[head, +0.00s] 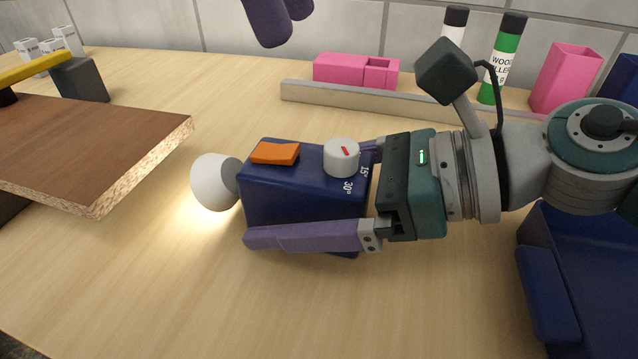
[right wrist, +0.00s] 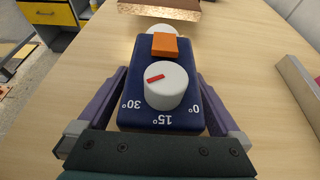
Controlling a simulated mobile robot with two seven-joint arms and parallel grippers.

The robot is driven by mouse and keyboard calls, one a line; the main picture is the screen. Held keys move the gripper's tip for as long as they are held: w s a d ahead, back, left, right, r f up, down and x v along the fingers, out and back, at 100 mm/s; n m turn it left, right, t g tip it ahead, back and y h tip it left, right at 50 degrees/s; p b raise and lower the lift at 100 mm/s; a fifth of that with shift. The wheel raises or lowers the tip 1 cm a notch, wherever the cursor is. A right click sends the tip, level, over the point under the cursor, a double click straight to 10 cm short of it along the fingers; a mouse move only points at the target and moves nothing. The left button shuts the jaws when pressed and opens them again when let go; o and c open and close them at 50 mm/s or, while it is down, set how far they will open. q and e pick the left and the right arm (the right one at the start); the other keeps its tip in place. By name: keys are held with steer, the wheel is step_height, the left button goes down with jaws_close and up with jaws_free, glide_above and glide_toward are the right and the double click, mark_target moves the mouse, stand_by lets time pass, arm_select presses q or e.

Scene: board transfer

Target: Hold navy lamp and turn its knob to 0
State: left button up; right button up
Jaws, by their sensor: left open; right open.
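The navy lamp (head: 300,200) lies on the table with its white bulb (head: 213,182) glowing at the left end. It has an orange switch (head: 275,152) and a white knob (head: 341,160) with a red mark. In the right wrist view the knob (right wrist: 166,86) has its red mark on the left, on the 30° side; 15° and 0° are also printed. My right gripper (right wrist: 160,95) is open with one purple finger along each side of the lamp; the far finger is mostly hidden in the head view. My left gripper (head: 276,18) is open and empty above the table's back.
A brown board (head: 90,150) sticks out at the left, close to the bulb. A pale rail (head: 380,102) runs behind the lamp, with a pink block (head: 340,68) and a green-labelled bottle (head: 503,60) beyond it. A navy bin (head: 560,270) stands at the right. The front table is clear.

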mark_target(342, 146)
steer(key=c, duration=1.5)
arm_select(q)
steer(key=shift+o, duration=0.4)
arm_select(e)
steer(key=shift+c, duration=0.3)
arm_select(q)
steer(key=shift+o, duration=0.6)
steer(key=shift+d, duration=0.15)
steer(key=d+r+m+y, duration=0.3)
steer(key=d+m+y, duration=0.1)
steer(key=m, duration=0.2)
steer(key=shift+m+t, duration=0.3)
steer(key=shift+m, duration=0.1)
steer(key=f, duration=1.2)
steer(key=shift+s+a+f, duration=0.1)
steer(key=shift+s, duration=0.25)
